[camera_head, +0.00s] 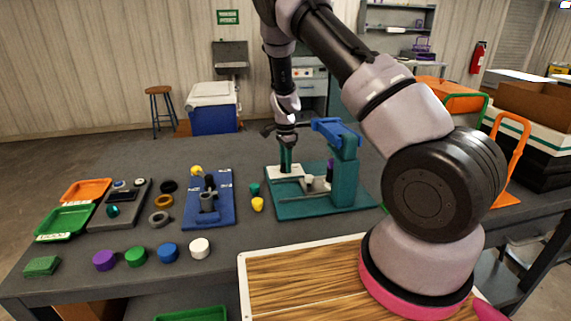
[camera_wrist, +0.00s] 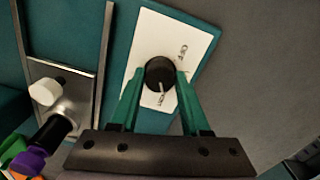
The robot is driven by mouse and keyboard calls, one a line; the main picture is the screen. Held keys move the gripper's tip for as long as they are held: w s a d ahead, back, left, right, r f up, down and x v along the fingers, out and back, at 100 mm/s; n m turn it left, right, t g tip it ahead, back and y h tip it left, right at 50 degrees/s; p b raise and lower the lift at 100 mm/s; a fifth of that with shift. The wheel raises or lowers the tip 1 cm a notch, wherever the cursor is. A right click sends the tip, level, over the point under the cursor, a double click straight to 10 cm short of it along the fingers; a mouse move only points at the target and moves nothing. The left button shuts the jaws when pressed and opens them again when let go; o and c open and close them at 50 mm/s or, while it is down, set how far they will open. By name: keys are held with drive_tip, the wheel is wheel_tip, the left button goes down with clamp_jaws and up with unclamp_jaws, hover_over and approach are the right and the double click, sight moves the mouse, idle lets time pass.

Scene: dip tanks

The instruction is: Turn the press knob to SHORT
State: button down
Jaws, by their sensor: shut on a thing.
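The press (camera_head: 346,170) is a teal frame with a blue top part on a teal base, right of centre on the table. A white plate (camera_head: 274,171) lies on the base's back left corner. In the wrist view the black round press knob (camera_wrist: 159,72) sits on this white plate (camera_wrist: 150,38). My gripper (camera_wrist: 160,77) points down with its two green fingers on either side of the knob, shut on it. It also shows from the side in the head view (camera_head: 286,165). Small labels lie on the plate around the knob, too small to read. The knob's pointer direction cannot be told.
In the wrist view a metal slide with a white-capped part (camera_wrist: 47,92) lies left of the plate. Left of the press are a yellow piece (camera_head: 258,205), a blue fixture board (camera_head: 222,215) and several coloured caps. A wooden board (camera_head: 290,285) is in front.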

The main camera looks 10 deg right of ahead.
idle(0.3)
drive_tip(key=shift+c, duration=1.8)
unclamp_jaws()
wheel_tip(320, 180, up, 11)
drive_tip(key=shift+f, duration=0.1)
